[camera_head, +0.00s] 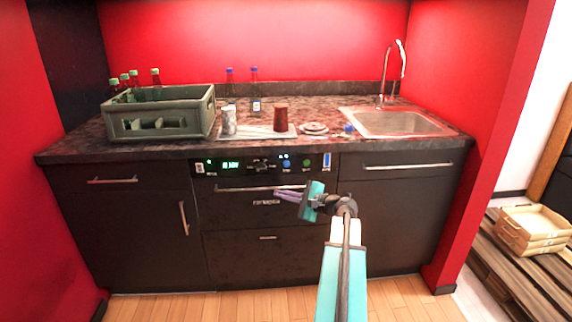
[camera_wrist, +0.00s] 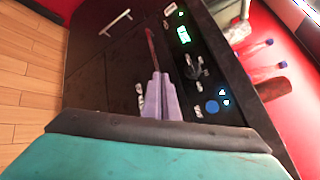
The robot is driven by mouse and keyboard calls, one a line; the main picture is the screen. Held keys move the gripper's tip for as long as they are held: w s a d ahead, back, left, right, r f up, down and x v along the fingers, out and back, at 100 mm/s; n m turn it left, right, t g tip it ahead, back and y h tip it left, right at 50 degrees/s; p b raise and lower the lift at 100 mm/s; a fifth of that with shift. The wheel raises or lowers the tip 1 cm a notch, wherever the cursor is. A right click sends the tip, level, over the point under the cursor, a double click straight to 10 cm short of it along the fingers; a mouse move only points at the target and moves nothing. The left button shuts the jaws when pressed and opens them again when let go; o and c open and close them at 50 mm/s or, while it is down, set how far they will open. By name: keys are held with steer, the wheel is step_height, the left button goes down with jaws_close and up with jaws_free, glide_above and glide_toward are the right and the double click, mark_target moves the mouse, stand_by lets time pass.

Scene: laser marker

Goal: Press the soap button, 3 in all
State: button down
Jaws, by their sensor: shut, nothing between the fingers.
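The dishwasher's black control panel (camera_head: 262,164) runs under the counter edge, with a green display (camera_head: 231,164), small labels and lit buttons. The wrist view shows the panel at an angle, with the display (camera_wrist: 184,35), a round blue button (camera_wrist: 212,107) and white labels too small to read. I cannot tell which button is the soap one. My gripper (camera_head: 277,194) has purple fingers, shut and empty, in front of the dishwasher door just below the panel. In the wrist view my gripper (camera_wrist: 161,76) points at the dishwasher front, its tips apart from the blue button.
The dishwasher handle (camera_head: 260,189) crosses the front near my fingers. On the counter stand a green crate (camera_head: 160,122) with bottles, a red-brown cup (camera_head: 281,118), a metal can (camera_head: 229,121) and a sink (camera_head: 397,122). Wooden trays (camera_head: 535,228) lie on a pallet at right.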

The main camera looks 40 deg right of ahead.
steer(key=s+d+r+m+t, duration=0.1)
steer(key=s+d+r, duration=0.1)
steer(key=d+r, duration=0.1)
steer(key=shift+d+r+h, duration=0.35)
steer(key=shift+r+h, duration=0.05)
steer(key=shift+r, duration=0.5)
steer(key=shift+w+d, duration=1.4)
steer(key=shift+w, duration=0.3)
steer(key=shift+w+d, duration=1.4)
steer(key=shift+w, duration=0.25)
steer(key=shift+w+d, duration=0.5)
steer(key=shift+w, duration=0.05)
stand_by(0.7)
steer(key=shift+s+a, duration=0.5)
steer(key=shift+s, duration=0.1)
stand_by(0.5)
steer(key=shift+s+a+p, duration=0.2)
steer(key=shift+s+a, duration=0.6)
steer(key=shift+s, duration=0.2)
steer(key=shift+s+a+p, duration=0.2)
steer(key=shift+s+a, duration=0.6)
steer(key=shift+s, duration=0.15)
